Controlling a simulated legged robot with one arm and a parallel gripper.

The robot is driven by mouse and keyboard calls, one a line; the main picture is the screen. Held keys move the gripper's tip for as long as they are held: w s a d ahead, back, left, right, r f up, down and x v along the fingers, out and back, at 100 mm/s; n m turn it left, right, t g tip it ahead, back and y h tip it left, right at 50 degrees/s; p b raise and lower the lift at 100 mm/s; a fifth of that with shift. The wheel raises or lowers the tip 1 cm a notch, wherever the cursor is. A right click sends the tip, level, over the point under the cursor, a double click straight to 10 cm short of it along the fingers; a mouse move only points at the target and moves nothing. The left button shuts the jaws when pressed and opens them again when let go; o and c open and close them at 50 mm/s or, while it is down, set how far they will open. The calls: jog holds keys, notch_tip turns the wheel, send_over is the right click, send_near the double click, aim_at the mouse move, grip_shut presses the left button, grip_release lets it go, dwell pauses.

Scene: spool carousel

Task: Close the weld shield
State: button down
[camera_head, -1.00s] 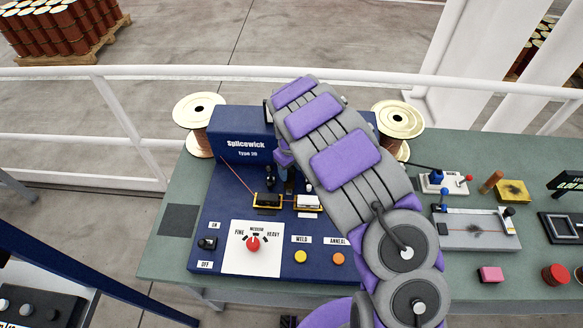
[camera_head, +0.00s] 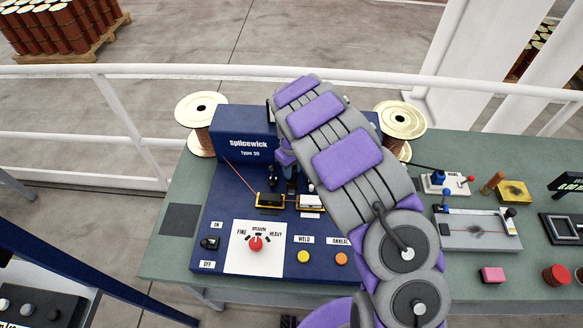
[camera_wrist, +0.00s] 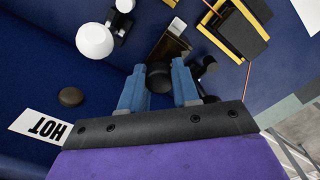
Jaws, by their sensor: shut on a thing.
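The blue Splicewick machine (camera_head: 215,190) stands on the green bench. In the wrist view, a dark brown, glassy plate (camera_wrist: 172,43), which looks like the weld shield, lies just beyond a round black knob (camera_wrist: 158,77). My gripper (camera_wrist: 158,70) has its two blue fingers on either side of this knob, shut on it. In the head view my gripper (camera_head: 290,172) is at the middle of the machine, behind the yellow-edged blocks (camera_head: 269,200). My arm hides much of the area, and I cannot tell the shield's angle.
A white knob (camera_wrist: 95,40) and a brown button (camera_wrist: 71,97) beside a HOT label (camera_wrist: 40,128) are close to my fingers. A copper wire (camera_head: 238,174) runs to the blocks. Spools (camera_head: 202,125) stand behind. A red dial (camera_head: 256,243) is on the front panel.

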jog(key=s, duration=0.7)
jog(key=shift+s+a+b, duration=0.15)
jog(key=shift+s+b, duration=0.15)
jog(key=shift+s, duration=0.05)
jog(key=shift+s+f, duration=0.1)
jog(key=shift+s, duration=0.25)
jog(key=c, duration=0.8)
grip_release()
jog(key=shift+s, duration=0.15)
jog(key=r, duration=1.7)
jog(key=shift+w+r, duration=0.2)
